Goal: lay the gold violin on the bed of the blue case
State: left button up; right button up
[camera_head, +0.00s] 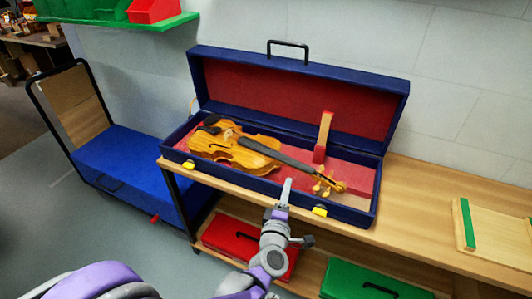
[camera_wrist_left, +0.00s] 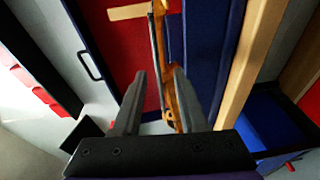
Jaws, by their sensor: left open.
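The gold violin (camera_head: 233,145) is within the outline of the open blue case (camera_head: 262,186). Its body is at the left, its dark neck slopes down to the right, and its scroll is near the front right. The red bed (camera_head: 358,177) shows around it; I cannot tell whether every part of the violin touches it. My left gripper (camera_head: 287,185) is at the case's front wall, by the violin's neck. In the left wrist view its two fingers (camera_wrist_left: 160,74) are apart, with part of the violin (camera_wrist_left: 171,97) seen between them. My right gripper is not in view.
A red block with a wooden post (camera_head: 323,137) stands in the case. The case's lid (camera_head: 300,62) is raised behind. The wooden bench (camera_head: 430,200) is bare to the right, up to a tray with a green strip (camera_head: 467,222). Red (camera_head: 245,243) and green (camera_head: 350,280) cases sit below.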

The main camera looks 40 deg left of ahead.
aim_at(290, 166)
pick_arm(q)
jog(key=x, duration=1.1)
jog(key=shift+s+a, duration=0.15)
jog(key=shift+a, duration=0.25)
jog(key=shift+s, duration=0.1)
jog(key=shift+c, duration=0.3)
grip_shut()
jog(key=shift+r, duration=0.1)
dwell(0.3)
